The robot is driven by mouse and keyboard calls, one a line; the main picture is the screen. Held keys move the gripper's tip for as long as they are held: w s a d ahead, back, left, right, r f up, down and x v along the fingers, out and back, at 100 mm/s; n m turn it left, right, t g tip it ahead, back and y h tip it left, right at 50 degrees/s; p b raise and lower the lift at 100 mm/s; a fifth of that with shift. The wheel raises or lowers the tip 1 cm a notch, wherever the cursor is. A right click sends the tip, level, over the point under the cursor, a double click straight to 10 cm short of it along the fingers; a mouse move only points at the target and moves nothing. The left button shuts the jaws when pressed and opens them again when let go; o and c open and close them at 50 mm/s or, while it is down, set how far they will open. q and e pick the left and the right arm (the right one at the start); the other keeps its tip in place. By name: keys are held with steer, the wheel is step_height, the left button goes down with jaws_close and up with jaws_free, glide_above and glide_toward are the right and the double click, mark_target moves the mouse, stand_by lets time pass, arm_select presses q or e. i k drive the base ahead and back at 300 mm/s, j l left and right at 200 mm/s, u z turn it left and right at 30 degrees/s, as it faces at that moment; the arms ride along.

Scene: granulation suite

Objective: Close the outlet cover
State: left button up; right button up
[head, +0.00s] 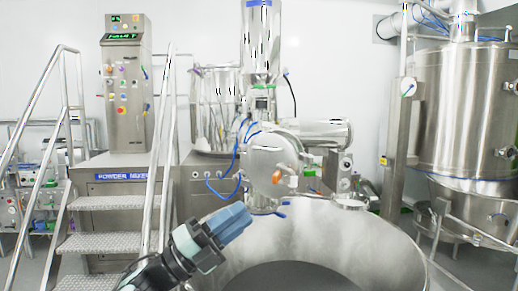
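A round steel cover (268,156) is at the middle of the mixer, at the front of its housing. An orange knob (277,177) and a blue-edged lower rim are on or by it. I take this for the outlet cover, and I cannot tell whether it is fully closed. My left gripper (240,222) has blue fingers and comes in from below, in front of and below the cover, over the steel bowl. It looks apart from the cover. Its fingers overlap from this angle, so the gap between them is hidden. My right gripper is out of view.
A large open steel bowl (375,245) stands below the cover. Metal steps (112,203) with handrails are on the left, beside a control cabinet (127,85). A big steel vessel (462,110) stands on the right. Blue hoses (236,165) hang left of the cover.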

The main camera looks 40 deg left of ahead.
mark_target(261, 156)
steer(key=i+j, duration=0.2)
steer(key=j, duration=0.2)
steer(key=i+j, duration=0.2)
steer(key=j, duration=0.2)
steer(key=i+j, duration=0.2)
steer(key=j, duration=0.2)
